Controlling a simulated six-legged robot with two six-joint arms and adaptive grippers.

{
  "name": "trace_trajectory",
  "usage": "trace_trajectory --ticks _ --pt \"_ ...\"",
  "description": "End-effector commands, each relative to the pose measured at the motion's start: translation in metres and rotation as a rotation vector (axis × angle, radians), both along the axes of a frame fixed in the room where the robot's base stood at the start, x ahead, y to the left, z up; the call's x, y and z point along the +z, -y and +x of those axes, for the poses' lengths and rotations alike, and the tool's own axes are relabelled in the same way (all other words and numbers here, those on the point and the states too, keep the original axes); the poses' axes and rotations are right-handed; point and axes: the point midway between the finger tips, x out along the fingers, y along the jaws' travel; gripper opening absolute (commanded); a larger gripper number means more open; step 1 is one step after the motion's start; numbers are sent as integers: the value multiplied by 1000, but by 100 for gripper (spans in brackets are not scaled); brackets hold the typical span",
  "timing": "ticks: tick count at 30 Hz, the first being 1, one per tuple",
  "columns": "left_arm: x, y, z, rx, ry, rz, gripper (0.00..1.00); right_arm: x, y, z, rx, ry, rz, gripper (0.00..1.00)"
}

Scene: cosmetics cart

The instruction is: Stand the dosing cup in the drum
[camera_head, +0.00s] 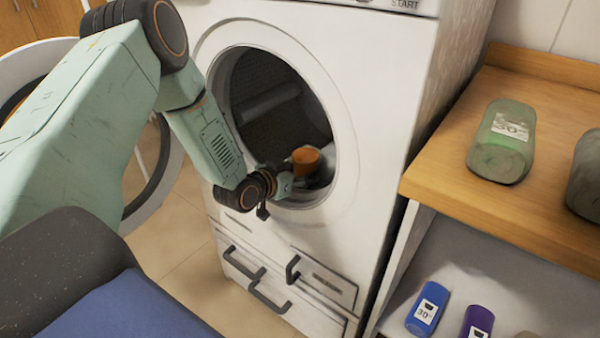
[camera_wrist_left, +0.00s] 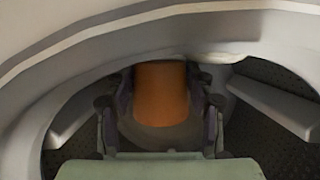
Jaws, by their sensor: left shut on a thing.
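The orange dosing cup (camera_head: 306,160) is inside the round opening of the washing machine, near its lower right edge. It also shows in the left wrist view (camera_wrist_left: 162,92), between the fingers. My left gripper (camera_head: 300,180) is shut on the cup, with its arm reaching in from the left. The cup looks roughly upright in the head view. The dark drum (camera_head: 265,95) is behind it, and its perforated wall shows in the left wrist view (camera_wrist_left: 270,130). I cannot tell whether the cup touches the drum. My right gripper is not in view.
The washer's door (camera_head: 160,190) stands open at the left. The white rim (camera_head: 338,150) surrounds the opening close to my left gripper. A wooden counter (camera_head: 450,185) at the right bears a green bottle (camera_head: 502,140); blue (camera_head: 428,308) and purple (camera_head: 478,322) bottles are below.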

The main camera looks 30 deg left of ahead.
Motion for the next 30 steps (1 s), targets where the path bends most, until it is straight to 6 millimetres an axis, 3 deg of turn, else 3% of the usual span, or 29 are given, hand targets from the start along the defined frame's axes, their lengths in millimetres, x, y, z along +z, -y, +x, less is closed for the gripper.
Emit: trace_trajectory --ticks 1,2,3,10,21,26,30 --pt "-13 2 -7 -1 -35 -7 22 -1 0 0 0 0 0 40" --pt "-12 2 -7 -1 -35 -8 22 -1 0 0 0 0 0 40" --pt "-13 2 -7 -1 -36 -8 57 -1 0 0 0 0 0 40" --pt "-13 2 -8 3 -38 -11 76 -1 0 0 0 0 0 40" --pt "-13 1 -8 5 -38 -12 77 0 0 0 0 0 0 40" --pt "-1 1 -8 6 -37 -12 77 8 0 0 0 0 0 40" --pt "12 -2 -30 8 -38 -15 77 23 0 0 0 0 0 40"
